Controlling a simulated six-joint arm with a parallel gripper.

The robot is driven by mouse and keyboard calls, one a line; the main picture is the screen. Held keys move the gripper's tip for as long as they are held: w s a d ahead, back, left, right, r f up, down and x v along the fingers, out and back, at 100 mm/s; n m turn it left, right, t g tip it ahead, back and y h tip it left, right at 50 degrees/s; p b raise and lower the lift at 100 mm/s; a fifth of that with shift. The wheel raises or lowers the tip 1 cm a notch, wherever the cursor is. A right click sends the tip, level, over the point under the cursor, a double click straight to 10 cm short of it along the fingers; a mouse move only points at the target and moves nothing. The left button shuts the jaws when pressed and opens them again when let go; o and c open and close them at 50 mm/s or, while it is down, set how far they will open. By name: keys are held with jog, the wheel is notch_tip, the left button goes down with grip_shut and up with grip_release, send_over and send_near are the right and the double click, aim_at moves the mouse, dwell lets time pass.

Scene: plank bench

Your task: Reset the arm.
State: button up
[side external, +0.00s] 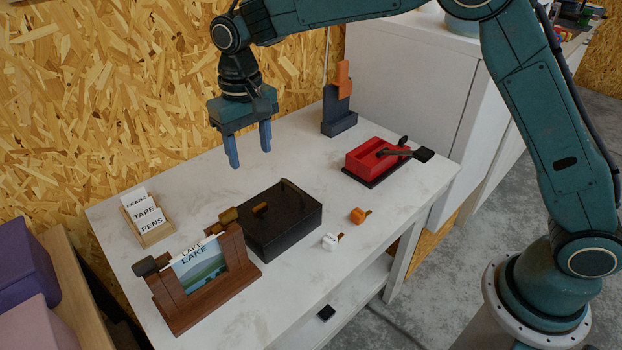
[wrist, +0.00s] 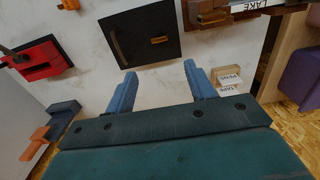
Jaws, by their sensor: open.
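My gripper (side external: 248,152) hangs above the back part of the white bench top, with its blue fingers pointing down. The fingers are apart with nothing between them. In the wrist view my gripper (wrist: 157,85) also shows open and empty, with bare bench between and beyond the fingertips. The dark box (side external: 302,222) stands on the bench in front of and below it, clear of the fingers. The same dark box shows at the top of the wrist view (wrist: 140,50).
A wooden frame with a lake picture (side external: 200,265) and a card box (side external: 153,233) stand left. A red device (side external: 365,155) and a grey holder with an orange piece (side external: 339,122) stand right. Small orange (side external: 357,216) and white (side external: 329,242) pieces lie near the front edge. A chipboard wall is behind.

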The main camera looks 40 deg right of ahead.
jog(key=shift+r, duration=0.15)
jog(key=s+d+r+t, duration=0.3)
jog(key=s+d+r, duration=0.9)
jog(key=s, duration=0.1)
jog(key=s+d+f+t, duration=0.1)
jog(key=s+d, duration=0.2)
jog(key=s, duration=0.6)
jog(key=s+d+f+t, duration=0.1)
jog(key=s+d, duration=0.3)
jog(key=s, duration=0.6)
jog(key=shift+d+f+t, duration=0.25)
jog(key=shift+f+t, duration=0.05)
jog(key=shift+f, duration=0.2)
